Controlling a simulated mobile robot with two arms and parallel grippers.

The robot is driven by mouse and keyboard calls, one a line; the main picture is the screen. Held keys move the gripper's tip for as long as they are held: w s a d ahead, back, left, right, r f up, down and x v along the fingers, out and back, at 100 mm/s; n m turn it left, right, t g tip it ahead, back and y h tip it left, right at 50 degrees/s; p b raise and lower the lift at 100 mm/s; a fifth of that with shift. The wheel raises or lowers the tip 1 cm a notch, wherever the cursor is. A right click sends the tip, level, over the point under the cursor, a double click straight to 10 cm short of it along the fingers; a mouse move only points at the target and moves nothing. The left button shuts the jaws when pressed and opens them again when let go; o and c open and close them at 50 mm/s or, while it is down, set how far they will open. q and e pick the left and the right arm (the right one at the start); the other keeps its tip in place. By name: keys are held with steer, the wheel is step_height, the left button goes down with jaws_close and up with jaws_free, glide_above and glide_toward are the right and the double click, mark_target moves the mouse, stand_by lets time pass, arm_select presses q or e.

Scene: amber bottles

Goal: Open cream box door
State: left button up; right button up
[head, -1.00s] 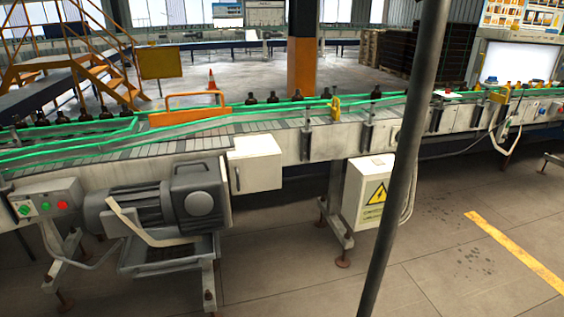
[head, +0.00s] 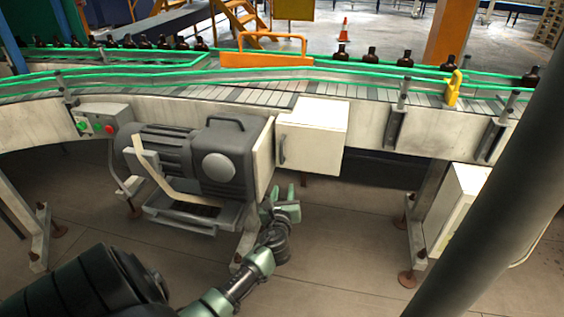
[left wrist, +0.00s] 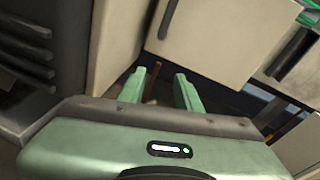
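The cream box (head: 325,120) is fixed to the front of the conveyor, right of the grey motor. Its front door (head: 308,153) looks shut, with a dark upright handle (head: 282,148) near its left edge. In the left wrist view the door (left wrist: 215,40) fills the upper middle, and its handle (left wrist: 168,18) shows at the top. My left gripper (head: 286,192) is just below the box, near its lower left corner. Its two fingers (left wrist: 159,88) are apart with nothing between them, and they look clear of the handle. My right gripper is not in view.
The grey motor (head: 195,155) and a cream plate (head: 263,160) stand close left of the box. A conveyor (head: 230,93) with several amber bottles (head: 405,59) runs above. A dark pole (head: 500,190) crosses the right side. Another pale box (head: 460,205) is low at the right.

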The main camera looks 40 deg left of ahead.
arm_select(q)
steer(key=m+t+y, duration=0.1)
steer(key=m+y, duration=0.1)
glide_toward(281, 155)
steer(key=x, duration=0.8)
steer(key=shift+r+b, duration=0.15)
steer(key=shift+b, duration=0.2)
steer(key=shift+w+a, duration=0.35)
steer(key=shift+w, duration=0.15)
jaws_close()
